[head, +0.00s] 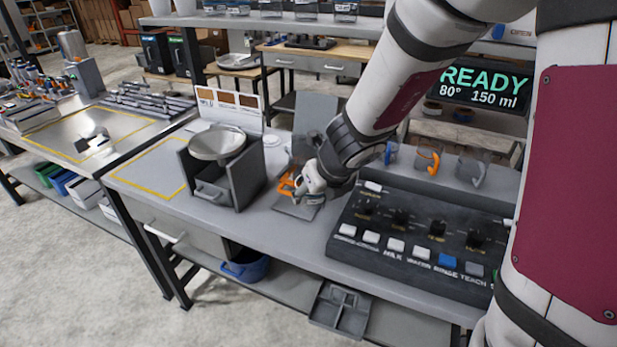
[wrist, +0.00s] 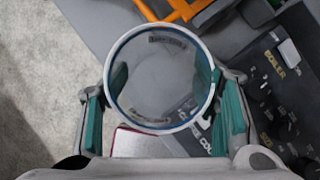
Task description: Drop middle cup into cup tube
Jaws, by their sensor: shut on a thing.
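My gripper (head: 312,184) hangs low over the grey bench, beside the dark control panel. In the wrist view my gripper (wrist: 163,92) has its teal-padded fingers on both sides of a round clear cup (wrist: 160,65) with a pale rim, and is shut on it. The cup is seen along its axis; in the head view it is largely hidden by my gripper. An orange part (head: 287,183) shows at the left of my gripper and at the top of the wrist view (wrist: 178,10). I cannot tell which thing is the cup tube.
A button-and-knob panel (head: 400,232) lies right of my gripper. Cups with blue (head: 391,152), orange (head: 430,158) and grey (head: 472,171) handles stand behind it. A dark stand with a round pan (head: 217,143) is to the left. A READY display (head: 484,86) is at back right.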

